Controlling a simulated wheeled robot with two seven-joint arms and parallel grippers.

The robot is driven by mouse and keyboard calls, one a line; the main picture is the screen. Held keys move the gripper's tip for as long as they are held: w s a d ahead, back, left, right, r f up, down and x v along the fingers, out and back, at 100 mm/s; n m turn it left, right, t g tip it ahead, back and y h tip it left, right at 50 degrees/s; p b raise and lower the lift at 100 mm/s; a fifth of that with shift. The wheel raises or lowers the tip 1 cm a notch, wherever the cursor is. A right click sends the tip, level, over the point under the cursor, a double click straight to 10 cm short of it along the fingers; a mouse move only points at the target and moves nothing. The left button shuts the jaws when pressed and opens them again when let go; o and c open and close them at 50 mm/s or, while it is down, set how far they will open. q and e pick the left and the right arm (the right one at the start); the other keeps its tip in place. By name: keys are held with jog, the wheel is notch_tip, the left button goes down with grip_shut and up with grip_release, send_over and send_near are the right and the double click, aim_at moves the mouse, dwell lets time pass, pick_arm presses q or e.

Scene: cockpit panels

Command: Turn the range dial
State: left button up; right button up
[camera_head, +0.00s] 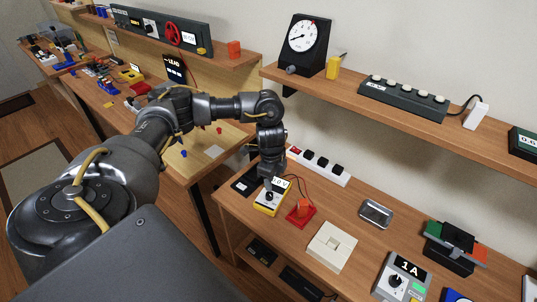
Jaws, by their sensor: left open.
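A yellow meter (261,209) with a white face lies on the bench. A small dark dial (270,197) shows on its face, with a label or display partly hidden above it. My left gripper (269,181) reaches down from the dark arm, right over the meter's upper part and close to the dial. It is open, though its fingers are small and I cannot tell whether they touch the dial. A grey box (402,277) marked "1 A", with its own round knob (395,281), stands further right. My right gripper is not in view.
A red block (300,214) with leads sits just right of the meter. A white power strip (325,168) lies behind, a cream switch plate (332,246) in front. A metal tray (376,213) lies to the right. A shelf (400,112) with a gauge (304,45) overhangs the bench.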

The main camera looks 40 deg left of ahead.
aim_at(269, 194)
pick_arm(q)
jog(key=f, duration=0.3)
jog(key=a+f, duration=0.1)
jog(key=f, duration=0.6)
jog(key=shift+w+a, duration=0.2)
jog(key=shift+a, duration=0.2)
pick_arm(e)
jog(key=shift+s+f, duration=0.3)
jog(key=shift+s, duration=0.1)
pick_arm(q)
jog(key=c, duration=1)
